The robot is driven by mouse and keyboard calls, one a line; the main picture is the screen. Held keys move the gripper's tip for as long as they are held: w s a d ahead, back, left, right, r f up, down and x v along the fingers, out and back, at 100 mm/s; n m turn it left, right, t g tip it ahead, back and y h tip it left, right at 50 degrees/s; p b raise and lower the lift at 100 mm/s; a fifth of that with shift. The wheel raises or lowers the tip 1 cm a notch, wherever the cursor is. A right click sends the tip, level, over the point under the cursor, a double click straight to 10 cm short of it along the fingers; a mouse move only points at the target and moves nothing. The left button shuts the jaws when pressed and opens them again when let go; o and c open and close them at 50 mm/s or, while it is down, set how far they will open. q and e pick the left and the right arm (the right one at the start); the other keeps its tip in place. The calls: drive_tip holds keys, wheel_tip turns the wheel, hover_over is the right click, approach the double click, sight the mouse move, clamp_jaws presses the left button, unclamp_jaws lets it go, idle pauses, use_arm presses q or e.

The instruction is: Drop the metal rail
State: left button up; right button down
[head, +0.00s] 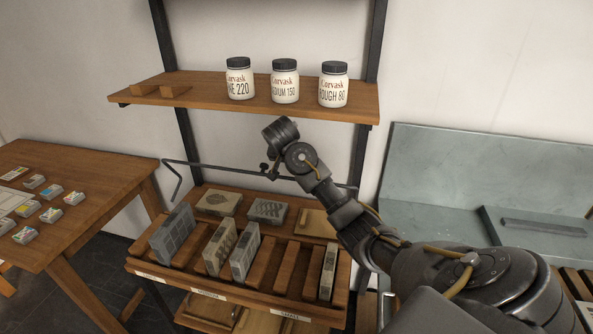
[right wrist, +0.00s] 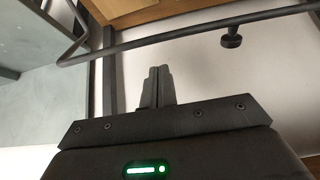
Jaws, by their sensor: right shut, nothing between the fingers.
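The metal rail (head: 225,171) is a thin dark bar. It runs across the rack above the lower shelf's blocks, and its left end bends downward. A small dark knob (head: 264,168) sits on it near my right wrist. In the right wrist view the rail (right wrist: 180,34) crosses the top of the picture, with the knob (right wrist: 231,40) hanging from it to the right. My right gripper (right wrist: 159,70) is shut and empty, its fingertips apart from the rail in that picture. In the head view my right arm reaches in from the right and its fingers cannot be made out. My left gripper is not in view.
The lower shelf (head: 232,291) holds several grey blocks in slots. The upper shelf (head: 207,99) carries three labelled jars, the middle one (head: 285,85) above my wrist. A wooden table (head: 85,180) stands left, and a grey trough (head: 440,215) stands right.

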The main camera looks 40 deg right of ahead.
drive_tip(key=p+x, duration=0.2)
drive_tip(key=x, duration=0.5)
drive_tip(key=shift+w+d+f, duration=0.2)
drive_tip(key=shift+f, duration=0.05)
drive_tip(key=shift+w+f, duration=0.2)
drive_tip(key=shift+f, duration=0.1)
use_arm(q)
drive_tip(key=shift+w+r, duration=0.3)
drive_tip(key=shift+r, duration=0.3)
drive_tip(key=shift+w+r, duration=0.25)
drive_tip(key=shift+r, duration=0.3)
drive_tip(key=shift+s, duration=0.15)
use_arm(e)
drive_tip(key=shift+s+d, duration=0.1)
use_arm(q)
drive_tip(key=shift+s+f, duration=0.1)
